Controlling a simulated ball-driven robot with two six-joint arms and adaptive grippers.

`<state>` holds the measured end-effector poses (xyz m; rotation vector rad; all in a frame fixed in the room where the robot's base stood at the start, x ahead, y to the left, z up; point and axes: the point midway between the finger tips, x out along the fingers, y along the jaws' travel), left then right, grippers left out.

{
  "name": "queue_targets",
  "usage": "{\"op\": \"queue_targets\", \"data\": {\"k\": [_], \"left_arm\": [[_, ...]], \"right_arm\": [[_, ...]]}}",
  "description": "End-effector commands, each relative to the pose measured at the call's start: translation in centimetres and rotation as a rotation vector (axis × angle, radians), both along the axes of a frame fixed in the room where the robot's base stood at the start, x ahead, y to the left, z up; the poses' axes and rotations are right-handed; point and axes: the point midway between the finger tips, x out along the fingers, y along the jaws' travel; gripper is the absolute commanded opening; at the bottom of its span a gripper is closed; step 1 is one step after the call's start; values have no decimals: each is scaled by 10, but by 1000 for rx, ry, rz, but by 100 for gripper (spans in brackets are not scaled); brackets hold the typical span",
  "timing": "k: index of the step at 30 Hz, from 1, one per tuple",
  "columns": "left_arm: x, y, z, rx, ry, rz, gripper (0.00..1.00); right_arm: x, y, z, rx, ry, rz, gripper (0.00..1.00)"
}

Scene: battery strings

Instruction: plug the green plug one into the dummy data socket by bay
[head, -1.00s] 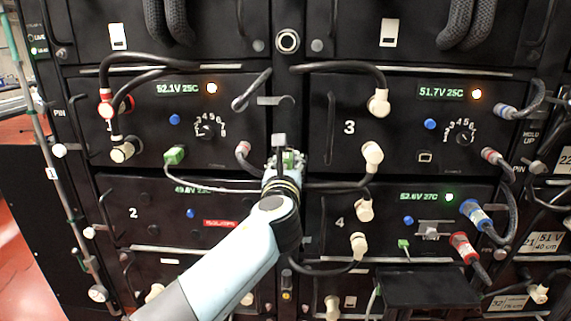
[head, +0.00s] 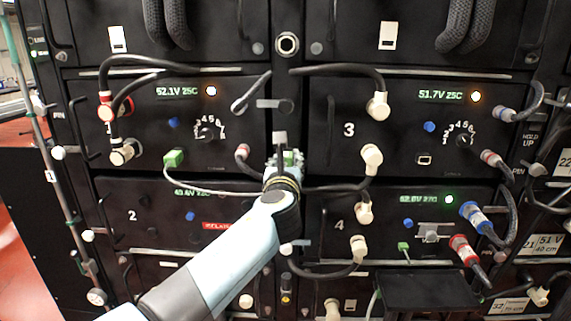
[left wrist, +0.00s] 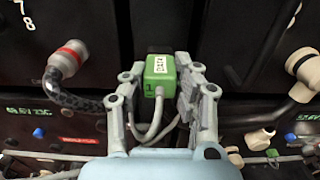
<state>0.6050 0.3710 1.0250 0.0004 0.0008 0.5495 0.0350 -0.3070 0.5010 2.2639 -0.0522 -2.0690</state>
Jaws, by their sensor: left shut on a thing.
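A green plug (left wrist: 160,76) marked 1, with a white label, is held between the two fingers of my left gripper (left wrist: 160,92). Grey cable loops down from it. In the head view, my left gripper (head: 285,165) is at the dark post between bays 1 and 3, mostly hiding the held plug. A small grey fitting (head: 280,138) shows just above the gripper; I cannot tell if it is the dummy data socket or if the plug touches it. Another green plug (head: 173,159) sits on the bay 1 panel, its grey cable running towards my gripper. My right gripper is not in view.
Black cables arch over bays 1 and 3. A cream connector (head: 372,156) and its cable lie right of my gripper. A red-ringed connector (left wrist: 66,58) is close on the left in the wrist view. A black shelf (head: 430,290) juts out lower right.

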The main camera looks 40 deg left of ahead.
Motion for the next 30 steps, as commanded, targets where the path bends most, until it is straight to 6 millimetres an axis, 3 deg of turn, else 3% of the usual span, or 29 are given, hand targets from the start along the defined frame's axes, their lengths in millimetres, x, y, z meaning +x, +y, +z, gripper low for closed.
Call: {"op": "queue_targets", "data": {"k": [5, 6, 12, 22, 30], "left_arm": [[4, 3, 0, 1, -1, 0, 0], [4, 2, 0, 0, 0, 0, 32], [3, 2, 0, 0, 0, 0, 56], [-1, -1, -1, -1, 0, 0, 56], [-47, -29, -2, -4, 1, 0, 56]], "right_arm": [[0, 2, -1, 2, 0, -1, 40], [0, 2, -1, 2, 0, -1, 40], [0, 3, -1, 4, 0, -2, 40], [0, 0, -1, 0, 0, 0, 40], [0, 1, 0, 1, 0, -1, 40]]}}
